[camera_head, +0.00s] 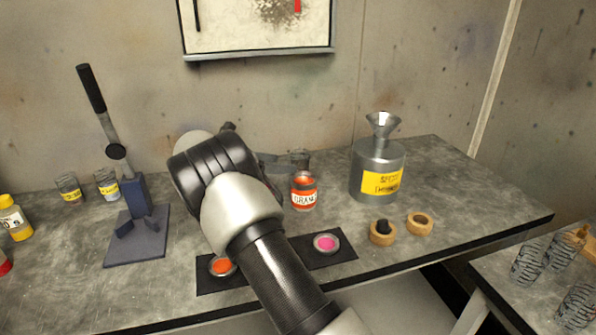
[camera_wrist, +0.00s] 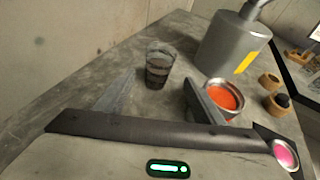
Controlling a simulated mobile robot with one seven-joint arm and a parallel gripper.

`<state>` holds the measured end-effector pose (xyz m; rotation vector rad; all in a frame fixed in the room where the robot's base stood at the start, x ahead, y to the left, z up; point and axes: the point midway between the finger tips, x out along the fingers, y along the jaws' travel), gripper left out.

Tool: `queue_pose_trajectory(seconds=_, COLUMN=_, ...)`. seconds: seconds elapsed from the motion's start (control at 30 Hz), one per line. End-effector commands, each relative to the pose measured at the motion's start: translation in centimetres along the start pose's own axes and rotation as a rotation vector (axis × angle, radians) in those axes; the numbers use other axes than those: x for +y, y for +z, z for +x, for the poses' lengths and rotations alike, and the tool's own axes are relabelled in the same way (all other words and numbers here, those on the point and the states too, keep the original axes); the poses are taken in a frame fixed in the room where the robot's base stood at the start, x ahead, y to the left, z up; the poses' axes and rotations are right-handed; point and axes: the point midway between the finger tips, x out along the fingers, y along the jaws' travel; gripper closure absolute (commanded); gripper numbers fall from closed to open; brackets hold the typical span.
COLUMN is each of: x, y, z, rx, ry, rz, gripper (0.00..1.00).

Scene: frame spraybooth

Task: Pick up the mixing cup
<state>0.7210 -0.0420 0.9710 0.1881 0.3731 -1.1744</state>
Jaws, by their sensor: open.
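A clear, dark-tinted cup (camera_wrist: 158,68), which looks like the mixing cup, stands upright on the grey bench. In the head view it shows partly (camera_head: 299,157) behind an orange-labelled can. My gripper (camera_wrist: 157,84) is open, with one finger to each side in the wrist view and the cup ahead, between the fingertip lines. I cannot tell whether the fingertips reach around the cup. Nothing is held. In the head view my arm hides most of the gripper.
The open orange paint can (camera_head: 304,193) stands close by the right finger. A metal canister with funnel (camera_head: 377,172) is farther right. Two wooden rings (camera_head: 419,225), a dark mat (camera_head: 340,256) with paint lids, and a lever press (camera_head: 136,220) share the bench (camera_head: 470,200). A wall closes the back.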

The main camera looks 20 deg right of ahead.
Motion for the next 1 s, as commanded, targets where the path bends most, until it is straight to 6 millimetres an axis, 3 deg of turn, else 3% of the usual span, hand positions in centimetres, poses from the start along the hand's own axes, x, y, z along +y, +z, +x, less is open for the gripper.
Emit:
queue_pose_trajectory(seconds=0.1, x=-0.1, y=-0.3, z=3.0, rx=0.001, ry=-0.003, rz=0.0, gripper=0.37)
queue_pose_trajectory(seconds=0.3, x=-0.1, y=-0.2, z=6.5, rx=0.001, ry=-0.002, rz=0.001, gripper=0.37)
queue_pose_trajectory(seconds=0.6, x=0.0, y=-0.2, z=8.4, rx=0.002, ry=0.0, rz=0.001, gripper=0.37)
queue_pose_trajectory(seconds=0.9, x=0.2, y=-0.3, z=12.6, rx=0.002, ry=-0.002, rz=0.001, gripper=0.37)
queue_pose_trajectory(seconds=1.0, x=0.2, y=-0.1, z=13.0, rx=0.002, ry=0.001, rz=0.002, gripper=0.37)
